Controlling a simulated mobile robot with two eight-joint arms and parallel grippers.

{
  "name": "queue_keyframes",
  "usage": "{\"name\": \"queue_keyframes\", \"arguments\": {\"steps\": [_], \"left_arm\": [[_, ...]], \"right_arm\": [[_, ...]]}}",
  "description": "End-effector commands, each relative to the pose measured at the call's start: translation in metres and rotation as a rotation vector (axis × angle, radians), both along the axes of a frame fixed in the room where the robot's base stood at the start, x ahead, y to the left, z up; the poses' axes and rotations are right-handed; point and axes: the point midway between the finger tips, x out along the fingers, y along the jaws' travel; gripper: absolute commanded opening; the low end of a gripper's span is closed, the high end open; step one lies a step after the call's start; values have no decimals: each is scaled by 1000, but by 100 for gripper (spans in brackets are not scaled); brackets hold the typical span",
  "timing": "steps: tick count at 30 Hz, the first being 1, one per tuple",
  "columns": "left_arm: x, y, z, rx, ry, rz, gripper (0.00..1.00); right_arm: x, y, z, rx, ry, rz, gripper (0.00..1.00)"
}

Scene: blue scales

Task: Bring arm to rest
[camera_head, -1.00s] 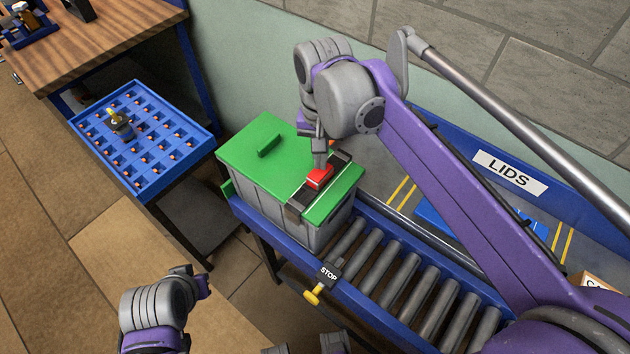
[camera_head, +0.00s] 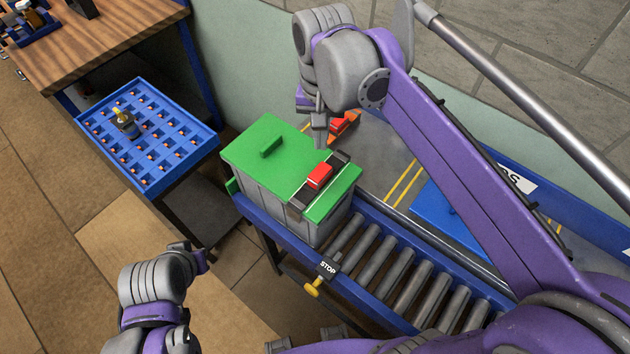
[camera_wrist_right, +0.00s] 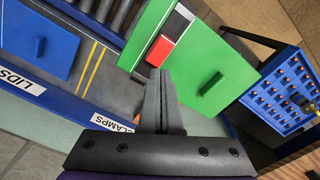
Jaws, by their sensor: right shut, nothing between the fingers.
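My right gripper (camera_head: 319,142) hangs above the far edge of a green lid (camera_head: 252,158), near a red clamp (camera_head: 320,175) but apart from it. In the right wrist view the fingers of my right gripper (camera_wrist_right: 160,74) are together and empty, pointing toward the red clamp (camera_wrist_right: 160,50) and the green lid (camera_wrist_right: 205,82). The red clamp sits on a dark strap across the lid. The lid lies on a grey bin (camera_head: 270,198). My left arm (camera_head: 155,285) shows at lower left; I cannot make out its gripper.
The bin stands on a roller conveyor (camera_head: 385,265) with a STOP sign (camera_head: 327,268). More red-orange clamps (camera_head: 343,126) and a blue lid (camera_head: 440,215) lie behind. A blue compartment tray (camera_head: 150,135) stands at left, near a wooden table (camera_head: 100,40). Floor lies open at lower left.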

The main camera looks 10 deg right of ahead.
Motion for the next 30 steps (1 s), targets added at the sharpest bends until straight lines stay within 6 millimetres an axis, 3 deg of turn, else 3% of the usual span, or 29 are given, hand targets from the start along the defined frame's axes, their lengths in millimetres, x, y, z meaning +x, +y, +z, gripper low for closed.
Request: {"name": "queue_keyframes", "arguments": {"steps": [13,17,30], "left_arm": [[-1,0,-2,0,1,0,0],[-1,0,-2,0,1,0,0],[-1,0,-2,0,1,0,0]], "right_arm": [[-1,-1,-2,0,-2,2,0],[-13,-10,-14,7,-49,34,0],[-109,-60,-127,-64,-433,324,0]]}}
